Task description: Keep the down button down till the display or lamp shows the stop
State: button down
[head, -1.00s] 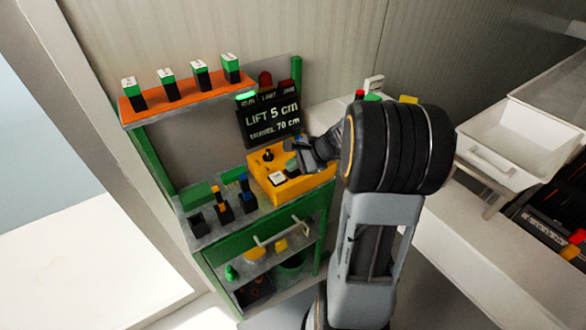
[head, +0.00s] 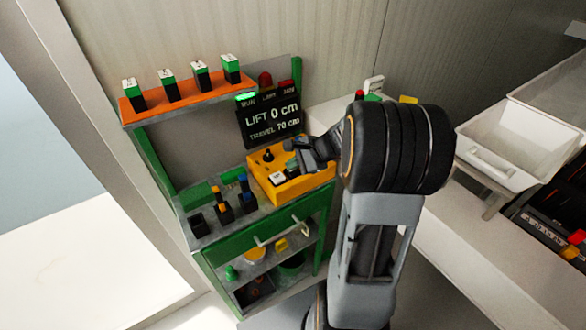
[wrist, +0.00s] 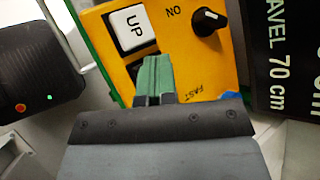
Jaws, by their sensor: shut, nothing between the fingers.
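The yellow control box (head: 318,181) stands on the green bench and carries a white UP button (wrist: 133,28), which also shows in the head view (head: 277,178). A dark button (wrist: 139,64) below UP is mostly hidden behind my fingers. I take it for the down button; its label is hidden. My gripper (wrist: 155,66) is shut and empty, its green fingertips over that button. Whether they press it I cannot tell. The display (head: 271,118) reads LIFT 0 cm and TRAVEL 70 cm. The green lamp (head: 246,97) above it looks lit.
A black knob (wrist: 208,21) sits beside the UP button, near my fingers. An orange shelf (head: 190,96) with several green-and-black blocks is at the upper left. Small tools (head: 222,208) stand on the bench left of the box. A white bin (head: 505,150) is at the right.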

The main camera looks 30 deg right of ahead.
aim_at(295, 172)
jog(key=shift+r+p, duration=0.55)
jog(key=shift+r, duration=0.3)
jog(key=shift+r, duration=0.1)
jog(key=shift+r+p, duration=1.95)
jog(key=shift+r, duration=0.5)
jog(key=shift+f, duration=0.1)
jog(key=shift+s+f+n, duration=0.25)
jog(key=shift+n, duration=0.15)
jog(key=s+a+r+n+g+h, duration=0.1)
jog(key=s+a+r+n+h, duration=0.2)
jog(key=s+n, duration=0.4)
jog(key=s+a+r+n+h, duration=0.3)
jog(key=s+a+n, duration=0.3)
jog(key=s+n, duration=0.2)
jog(key=shift+a+r+n+g+h, duration=0.15)
jog(key=shift+n+g+h, duration=0.25)
jog(key=shift+n, duration=0.4)
